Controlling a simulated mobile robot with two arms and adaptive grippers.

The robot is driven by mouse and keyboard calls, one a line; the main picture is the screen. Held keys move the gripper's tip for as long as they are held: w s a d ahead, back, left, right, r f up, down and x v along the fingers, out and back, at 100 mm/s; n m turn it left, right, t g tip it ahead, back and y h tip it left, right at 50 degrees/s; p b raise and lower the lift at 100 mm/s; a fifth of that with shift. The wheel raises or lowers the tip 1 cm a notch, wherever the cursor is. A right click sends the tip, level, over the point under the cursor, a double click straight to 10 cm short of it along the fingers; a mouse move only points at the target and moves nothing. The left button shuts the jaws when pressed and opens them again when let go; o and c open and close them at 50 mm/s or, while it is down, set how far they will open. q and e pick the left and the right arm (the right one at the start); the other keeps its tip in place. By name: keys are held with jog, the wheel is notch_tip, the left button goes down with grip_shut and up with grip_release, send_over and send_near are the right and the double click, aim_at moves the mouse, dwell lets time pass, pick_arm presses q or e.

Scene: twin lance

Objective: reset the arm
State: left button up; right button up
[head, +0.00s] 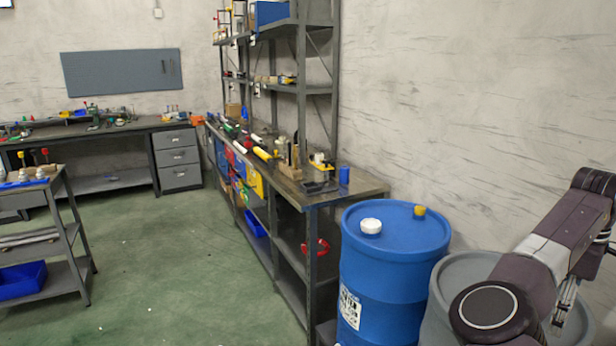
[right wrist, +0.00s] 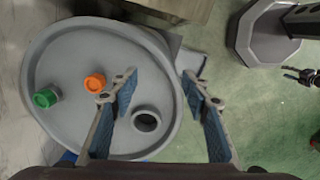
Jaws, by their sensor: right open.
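My right arm (head: 555,255) comes in at the right edge of the head view, bent over a grey drum (head: 453,274). My right gripper (right wrist: 158,82) shows in the right wrist view, open, with two blue-padded fingers apart and nothing between them. Below it is the grey drum's round top (right wrist: 70,75), with a green cap (right wrist: 45,98), an orange cap (right wrist: 94,83) and a dark round opening (right wrist: 146,120). I cannot tell the height of the fingers above the drum. My left gripper is not in view.
A blue drum (head: 392,260) with a white cap and a yellow cap stands left of the grey one. A long workbench (head: 335,190) with tools and shelves runs along the wall. A cart (head: 75,250) stands at the left. Green floor (head: 170,270) between them is open.

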jog(key=s+d+f+m+t+h, duration=0.1)
jog(key=s+d+f+m+h, duration=0.1)
jog(key=s+f+m+h, duration=0.3)
jog(key=s+d+f+m+h, duration=0.1)
jog(key=s+d+f, duration=0.2)
jog(key=f, duration=0.5)
jog(key=s+a+f+t+y, duration=0.1)
jog(key=s+a+f+t, duration=0.15)
jog(key=a+f, duration=0.45)
jog(key=s+a+f+t+y, duration=0.1)
jog(key=s+a+f, duration=0.25)
jog(key=a, duration=0.65)
jog(key=s+a+f+y, duration=0.25)
jog(key=s+a, duration=0.35)
jog(key=a, duration=0.3)
jog(key=s+a+f+y, duration=0.1)
jog(key=s+a+y, duration=0.2)
jog(key=s+a, duration=0.45)
notch_tip(320, 180, down, 25)
jog(key=g, duration=0.2)
jog(key=s+d+f+g, duration=0.1)
jog(key=s+d+f, duration=0.1)
jog(key=s+f, duration=1.5)
jog(key=shift+s+d+h, duration=0.2)
jog(key=shift+s+h, duration=0.15)
jog(key=shift+s, duration=0.35)
